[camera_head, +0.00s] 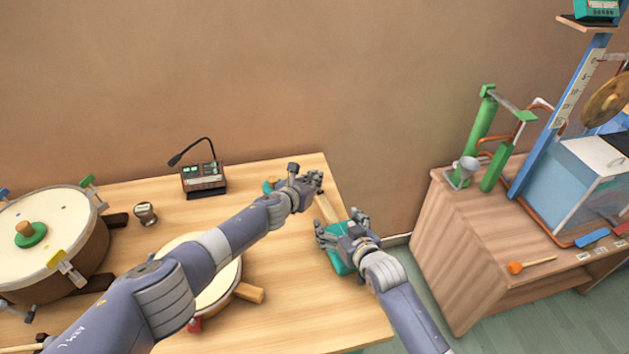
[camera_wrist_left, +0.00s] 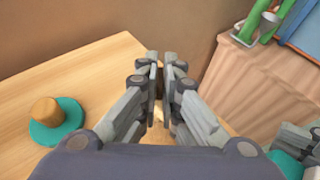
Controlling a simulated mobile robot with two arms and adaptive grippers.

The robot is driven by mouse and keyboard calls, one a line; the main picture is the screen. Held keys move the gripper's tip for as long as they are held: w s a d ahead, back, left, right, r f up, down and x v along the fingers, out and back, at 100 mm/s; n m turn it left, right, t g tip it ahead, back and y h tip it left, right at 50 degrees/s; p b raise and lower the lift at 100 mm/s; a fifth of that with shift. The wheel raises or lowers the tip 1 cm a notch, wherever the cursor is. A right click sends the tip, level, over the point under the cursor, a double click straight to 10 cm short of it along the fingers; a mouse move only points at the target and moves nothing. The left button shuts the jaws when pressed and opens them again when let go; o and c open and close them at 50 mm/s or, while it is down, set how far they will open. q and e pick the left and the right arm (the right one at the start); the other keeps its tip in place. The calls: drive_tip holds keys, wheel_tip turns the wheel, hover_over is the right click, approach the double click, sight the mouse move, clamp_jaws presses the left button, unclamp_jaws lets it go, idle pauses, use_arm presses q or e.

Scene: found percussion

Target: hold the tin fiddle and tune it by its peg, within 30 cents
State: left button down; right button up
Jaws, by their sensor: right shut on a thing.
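The tin fiddle has a teal body (camera_head: 338,262) and a pale wooden neck (camera_head: 327,208), near the right edge of the wooden table. My right gripper (camera_head: 341,230) is shut on the fiddle at its body; its fingers cover part of it. My left gripper (camera_head: 317,180) is at the far end of the neck. In the left wrist view its fingertips (camera_wrist_left: 167,62) are close together with a narrow dark gap between them. The peg is hidden or too small to make out, so I cannot tell whether they touch it.
A small box with a display and a microphone (camera_head: 204,176) stands at the back. A teal disc with a wooden knob (camera_wrist_left: 45,122) lies left of my left gripper. Drums (camera_head: 75,255) fill the left side. A second bench (camera_head: 455,235) stands right, across a gap.

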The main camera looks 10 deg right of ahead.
use_arm(q)
drive_tip(key=c, duration=1.8)
unclamp_jaws()
drive_tip(key=shift+f, duration=0.1)
use_arm(e)
drive_tip(key=shift+f, duration=0.1)
use_arm(q)
drive_tip(key=shift+a+r, duration=0.1)
drive_tip(key=shift+r, duration=0.1)
drive_tip(key=shift+s+a+r, duration=0.1)
drive_tip(key=shift+a, duration=0.05)
drive_tip(key=shift+v, duration=1.05)
drive_tip(key=v, duration=0.9)
drive_tip(key=shift+s, duration=0.25)
use_arm(e)
drive_tip(key=o, duration=1.3)
